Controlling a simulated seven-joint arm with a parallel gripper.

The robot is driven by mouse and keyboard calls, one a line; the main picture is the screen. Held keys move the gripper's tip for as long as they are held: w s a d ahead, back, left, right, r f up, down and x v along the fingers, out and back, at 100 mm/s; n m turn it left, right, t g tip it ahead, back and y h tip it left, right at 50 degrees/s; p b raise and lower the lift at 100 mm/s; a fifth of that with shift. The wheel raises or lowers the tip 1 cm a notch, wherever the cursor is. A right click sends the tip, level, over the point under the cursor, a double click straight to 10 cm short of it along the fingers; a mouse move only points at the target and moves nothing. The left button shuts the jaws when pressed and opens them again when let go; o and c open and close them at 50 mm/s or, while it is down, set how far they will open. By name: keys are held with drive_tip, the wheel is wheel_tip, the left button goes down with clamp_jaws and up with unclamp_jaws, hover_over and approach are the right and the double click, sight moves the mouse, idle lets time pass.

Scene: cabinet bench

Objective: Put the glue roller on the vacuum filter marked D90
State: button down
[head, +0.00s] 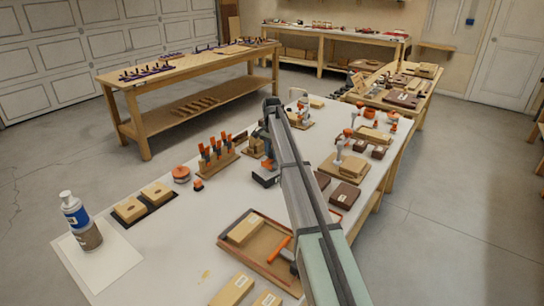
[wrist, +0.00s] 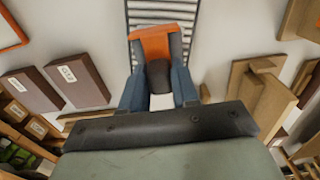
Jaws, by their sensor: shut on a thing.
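My gripper (wrist: 158,88) has its two blue fingers shut around an orange-and-dark piece, which I take to be the glue roller (wrist: 156,42). Its orange top and dark middle show between the fingers. In the head view my gripper (head: 266,176) is low over the middle of the white bench, and my arm hides much of what it holds. A slatted, grey-striped panel (wrist: 162,12) shows beyond the held piece in the wrist view; it may be a vacuum filter. Two dark brown labelled blocks (wrist: 76,80) lie to the left there. I cannot read D90 on any label.
A red-rimmed tray (head: 224,240) holds a wooden block and an orange-handled tool (head: 279,247). A rack of orange-topped tools (head: 215,158) stands left of my gripper. A blue-white bottle (head: 79,220) stands at the front left. Clear white bench lies between tray and rack.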

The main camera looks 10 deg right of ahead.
drive_tip(key=shift+f, duration=0.75)
drive_tip(key=shift+f, duration=0.15)
drive_tip(key=c, duration=0.8)
unclamp_jaws()
drive_tip(key=shift+c, duration=0.2)
wheel_tip(320, 180, up, 12)
